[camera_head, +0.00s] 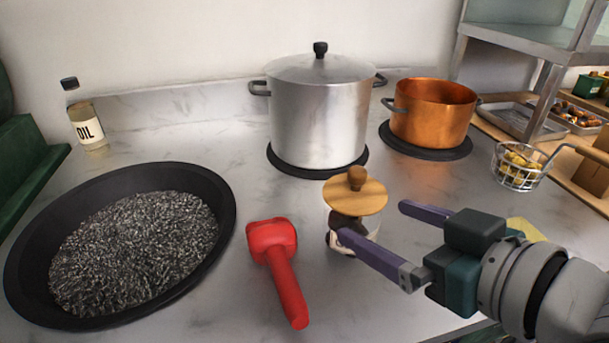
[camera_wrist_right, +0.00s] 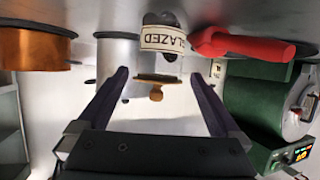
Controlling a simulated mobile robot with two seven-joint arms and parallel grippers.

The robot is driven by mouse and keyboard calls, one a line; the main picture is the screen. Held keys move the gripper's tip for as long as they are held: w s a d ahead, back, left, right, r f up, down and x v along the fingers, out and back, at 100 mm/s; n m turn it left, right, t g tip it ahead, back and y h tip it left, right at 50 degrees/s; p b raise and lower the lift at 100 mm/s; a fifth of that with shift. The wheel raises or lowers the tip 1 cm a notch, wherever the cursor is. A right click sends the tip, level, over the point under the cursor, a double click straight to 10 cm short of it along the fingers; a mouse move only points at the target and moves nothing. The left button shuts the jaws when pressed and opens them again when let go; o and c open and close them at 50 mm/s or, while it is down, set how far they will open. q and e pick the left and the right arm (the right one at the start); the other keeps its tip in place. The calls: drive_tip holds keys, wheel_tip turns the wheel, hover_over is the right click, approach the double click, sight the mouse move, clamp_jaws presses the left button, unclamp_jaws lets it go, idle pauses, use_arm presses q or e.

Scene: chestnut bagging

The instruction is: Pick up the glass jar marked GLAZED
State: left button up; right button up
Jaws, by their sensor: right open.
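The glass jar (camera_head: 367,226) stands upright on the counter, with a round wooden lid (camera_head: 357,196) and knob and dark contents. The near finger covers part of the jar in the head view. In the wrist view the jar lies between the two fingertips (camera_wrist_right: 160,75), with no clear contact. My left gripper is not in view.
A red-handled tool (camera_head: 283,270) lies close left of the jar. A black pan (camera_head: 222,240) of dark pellets fills the left. A steel pot (camera_head: 318,125) and copper pot (camera_head: 430,115) stand behind. A wire basket (camera_head: 518,168) is at right, an oil bottle (camera_head: 84,118) at back left.

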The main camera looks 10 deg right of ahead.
drive_tip(key=b+x, duration=0.1)
drive_tip(key=x, duration=0.6)
drive_tip(key=shift+f+b, duration=0.25)
drive_tip(key=shift+b, duration=0.05)
drive_tip(key=c, duration=1.5)
